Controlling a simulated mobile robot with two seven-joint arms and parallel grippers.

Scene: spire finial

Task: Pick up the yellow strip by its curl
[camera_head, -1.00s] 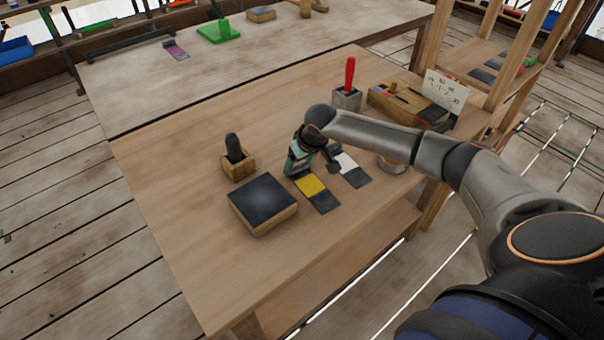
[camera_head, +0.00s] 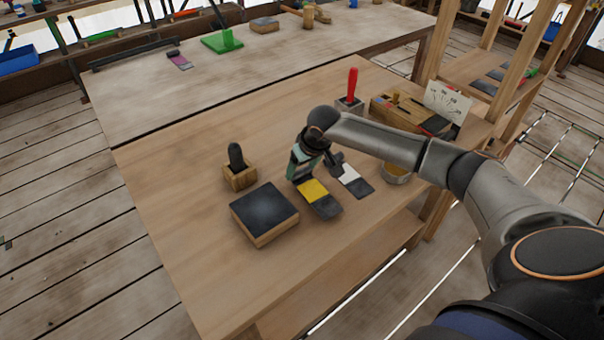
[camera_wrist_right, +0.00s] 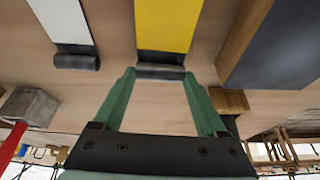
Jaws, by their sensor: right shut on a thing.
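The yellow strip (camera_head: 314,190) has a yellow middle and dark ends, and its near dark end points to the table's front edge. In the right wrist view the yellow strip (camera_wrist_right: 166,22) runs up out of the picture, and its dark rolled curl (camera_wrist_right: 160,72) lies between my green fingertips. My right gripper (camera_wrist_right: 160,74) is shut on that curl. In the head view my right gripper (camera_head: 300,176) hides the far end of the strip. I cannot tell whether the strip is clear of the table. My left gripper is not in view.
A white strip (camera_head: 349,174) lies just right of the yellow one. A dark-topped wooden block (camera_head: 264,212) stands to the left, with a small wooden holder (camera_head: 239,177) behind it. A red-handled tool (camera_head: 351,84) stands at the back. The table's left part is clear.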

